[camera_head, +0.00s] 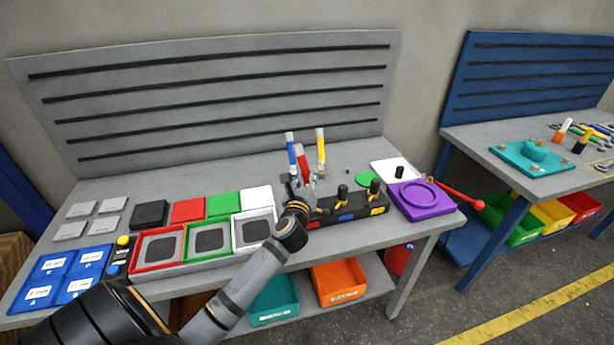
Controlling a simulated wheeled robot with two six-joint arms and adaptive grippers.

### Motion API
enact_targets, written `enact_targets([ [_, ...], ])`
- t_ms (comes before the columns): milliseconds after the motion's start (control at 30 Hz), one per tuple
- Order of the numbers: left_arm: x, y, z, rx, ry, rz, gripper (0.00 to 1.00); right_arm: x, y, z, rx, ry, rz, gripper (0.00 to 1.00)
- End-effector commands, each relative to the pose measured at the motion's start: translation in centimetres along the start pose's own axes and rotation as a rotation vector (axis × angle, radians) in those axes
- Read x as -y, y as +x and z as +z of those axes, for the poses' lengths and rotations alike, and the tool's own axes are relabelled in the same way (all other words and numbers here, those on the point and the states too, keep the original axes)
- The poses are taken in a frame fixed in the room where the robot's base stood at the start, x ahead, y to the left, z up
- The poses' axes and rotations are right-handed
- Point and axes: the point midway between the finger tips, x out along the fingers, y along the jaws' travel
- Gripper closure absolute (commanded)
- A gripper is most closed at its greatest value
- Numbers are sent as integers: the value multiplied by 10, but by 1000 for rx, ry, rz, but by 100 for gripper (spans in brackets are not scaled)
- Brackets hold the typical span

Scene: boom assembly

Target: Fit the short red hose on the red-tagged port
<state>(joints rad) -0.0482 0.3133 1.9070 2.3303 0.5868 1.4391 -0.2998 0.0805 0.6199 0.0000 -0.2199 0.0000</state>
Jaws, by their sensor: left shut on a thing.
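A blue hose (291,150) and a yellow hose (321,146) stand upright just behind. The black port block (360,211) is at the right of the gripper, with black-topped brass ports and coloured tags, blue (346,217) and yellow (376,210). The wrist covers the block's left end, so I cannot tell the red-tagged port clearly. My right gripper is not in view.
A purple tray (421,200) and a white square plate (385,171) lie right of the block. Red, green and white framed trays (158,248) line the left front. A red-handled tool (462,197) sticks out past the right bench edge. Free bench surface lies behind the hoses.

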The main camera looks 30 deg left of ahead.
Motion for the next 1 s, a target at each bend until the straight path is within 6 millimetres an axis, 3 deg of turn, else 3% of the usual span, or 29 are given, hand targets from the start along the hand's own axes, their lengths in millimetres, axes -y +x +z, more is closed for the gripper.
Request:
enact_targets([
  [100,-1,0,-2,1,0,-1,100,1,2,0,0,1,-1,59],
  [133,0,0,-1,1,0,-1,72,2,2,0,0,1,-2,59],
  [300,0,0,-1,1,0,-1,50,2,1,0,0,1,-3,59],
  [667,-1,-6,-3,-2,0,0,50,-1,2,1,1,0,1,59],
  [1000,-1,-82,-4,-5,-2,1,50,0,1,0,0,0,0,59],
])
